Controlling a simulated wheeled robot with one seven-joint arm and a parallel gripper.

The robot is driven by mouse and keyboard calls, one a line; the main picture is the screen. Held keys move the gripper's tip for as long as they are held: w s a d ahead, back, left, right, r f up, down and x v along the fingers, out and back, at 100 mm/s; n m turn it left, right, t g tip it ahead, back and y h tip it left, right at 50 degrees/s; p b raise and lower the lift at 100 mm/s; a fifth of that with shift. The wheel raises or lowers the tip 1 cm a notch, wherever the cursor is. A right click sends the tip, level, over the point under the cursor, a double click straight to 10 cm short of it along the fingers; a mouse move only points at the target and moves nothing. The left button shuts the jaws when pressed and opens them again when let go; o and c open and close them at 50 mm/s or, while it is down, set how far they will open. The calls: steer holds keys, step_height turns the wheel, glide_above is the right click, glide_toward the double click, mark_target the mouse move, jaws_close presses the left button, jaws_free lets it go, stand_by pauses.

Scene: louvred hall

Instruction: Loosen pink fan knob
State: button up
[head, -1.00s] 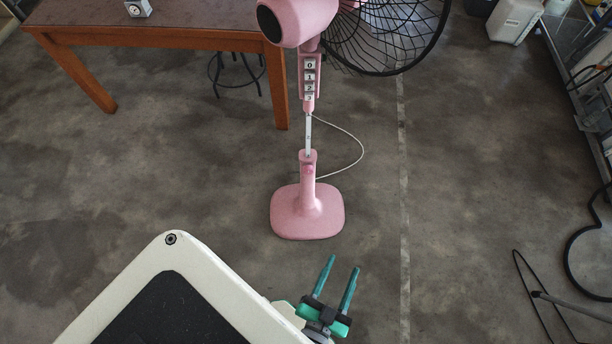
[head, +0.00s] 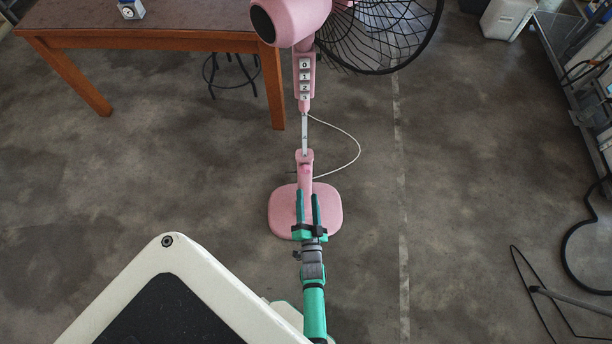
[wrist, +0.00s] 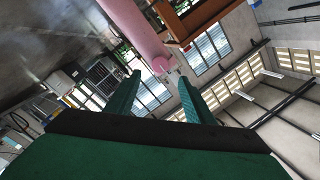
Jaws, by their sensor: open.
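The pink fan (head: 297,20) stands upright on the floor, its square base (head: 331,212) flat on the concrete. Its pink knob (head: 306,169) is a small round piece on the lower column, below the pale inner pole. My gripper (head: 307,195) is open, its two teal fingers pointing toward the column just below the knob in the head view and covering part of the column and base. I see nothing between the fingers, and contact with the knob is not visible.
A wooden table (head: 150,42) with a small clock (head: 131,9) stands at the back left, with a dark stool (head: 228,75) under it. A white cord (head: 357,146) loops right of the fan. Black hose (head: 572,250) lies at right. Floor around the base is clear.

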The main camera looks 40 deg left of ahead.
mark_target(306, 172)
steer(key=x, duration=0.9)
steer(key=shift+w+a, duration=0.1)
steer(key=shift+w, duration=0.05)
steer(key=shift+c, duration=0.6)
steer(key=c, duration=0.9)
